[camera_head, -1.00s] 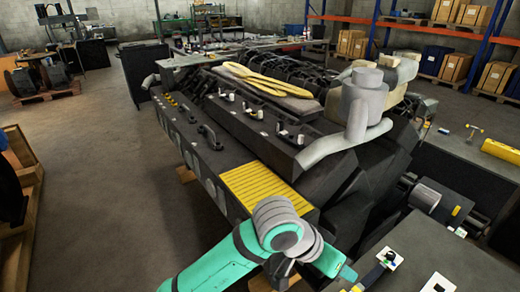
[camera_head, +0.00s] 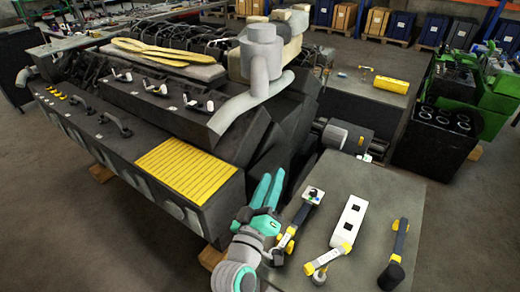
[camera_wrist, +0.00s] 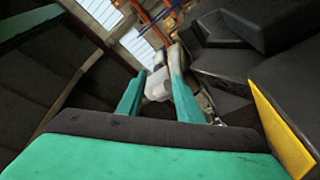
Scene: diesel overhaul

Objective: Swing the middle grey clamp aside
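Three pale grey clamps with dark bases stand in a row on the black engine cover (camera_head: 140,103). The middle grey clamp (camera_head: 156,88) is between the left clamp (camera_head: 122,75) and the right clamp (camera_head: 198,102). My gripper (camera_head: 271,178) is well to the right of and nearer than them, beside the engine's front end, with its teal fingers pointing up. In the wrist view the two fingers (camera_wrist: 157,72) are apart, so it is open. A pale grey rounded shape (camera_wrist: 157,88) shows between them, apparently beyond. I cannot pick out the clamps in the wrist view.
A grey pipe and canister (camera_head: 261,60) rise from the engine right of the clamps. A yellow ribbed plate (camera_head: 190,168) covers the near end. A bench (camera_head: 375,215) with several tools lies close right of my gripper. Open floor is at the lower left.

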